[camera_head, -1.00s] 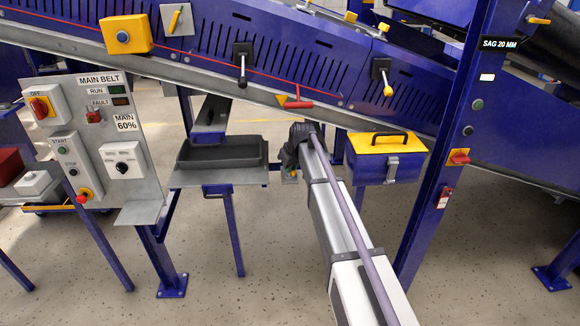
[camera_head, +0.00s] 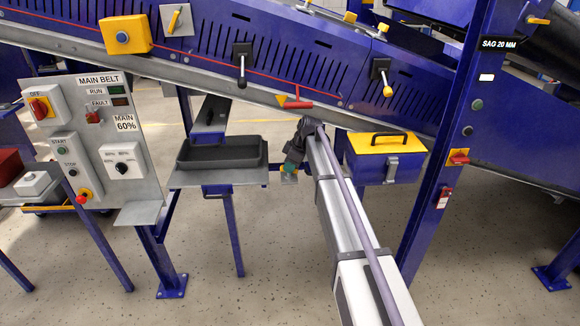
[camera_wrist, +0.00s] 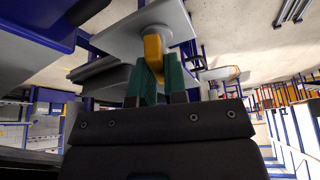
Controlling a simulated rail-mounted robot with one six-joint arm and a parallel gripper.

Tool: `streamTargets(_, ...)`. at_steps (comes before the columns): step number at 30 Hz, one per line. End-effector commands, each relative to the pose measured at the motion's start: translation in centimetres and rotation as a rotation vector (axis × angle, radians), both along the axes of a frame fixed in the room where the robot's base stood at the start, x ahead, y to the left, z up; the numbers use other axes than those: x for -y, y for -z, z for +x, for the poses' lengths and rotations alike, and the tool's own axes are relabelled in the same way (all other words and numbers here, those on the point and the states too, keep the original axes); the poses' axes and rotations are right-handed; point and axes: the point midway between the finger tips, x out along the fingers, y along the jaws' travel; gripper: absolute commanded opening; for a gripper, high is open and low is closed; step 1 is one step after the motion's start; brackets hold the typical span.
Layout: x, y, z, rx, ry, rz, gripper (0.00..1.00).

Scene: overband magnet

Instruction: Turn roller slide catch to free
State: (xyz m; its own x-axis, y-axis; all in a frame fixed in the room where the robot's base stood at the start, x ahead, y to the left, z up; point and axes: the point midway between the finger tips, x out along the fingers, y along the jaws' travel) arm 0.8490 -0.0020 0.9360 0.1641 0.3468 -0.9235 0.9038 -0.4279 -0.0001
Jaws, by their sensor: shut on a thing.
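The roller slide catch appears as a yellow handle (camera_wrist: 153,48) on a light grey plate (camera_wrist: 118,32) in the wrist view. My gripper (camera_wrist: 154,72) has green fingers closed on this handle, one on each side. In the head view my gripper (camera_head: 290,168) is small, below the inclined conveyor and just right of the dark tray. There the grey plate (camera_head: 290,180) shows below the fingers. The handle is mostly hidden by my gripper, and I cannot read the catch's exact angle.
A dark tray (camera_head: 222,164) on a grey shelf stands left of my gripper. A blue box with a yellow lid (camera_head: 385,143) is close on the right. The blue inclined conveyor (camera_head: 290,50) runs above. A control panel (camera_head: 104,165) stands further left. Open floor lies in front.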

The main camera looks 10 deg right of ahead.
Motion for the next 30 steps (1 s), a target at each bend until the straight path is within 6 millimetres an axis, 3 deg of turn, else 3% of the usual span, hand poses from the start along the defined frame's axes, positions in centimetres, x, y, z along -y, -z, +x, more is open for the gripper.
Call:
streamTargets(12,0.03,0.02,0.12,-0.001,-0.273,-0.001,0.0)
streamTargets(30,0.03,0.04,0.05,-0.001,-0.346,-0.002,0.0)
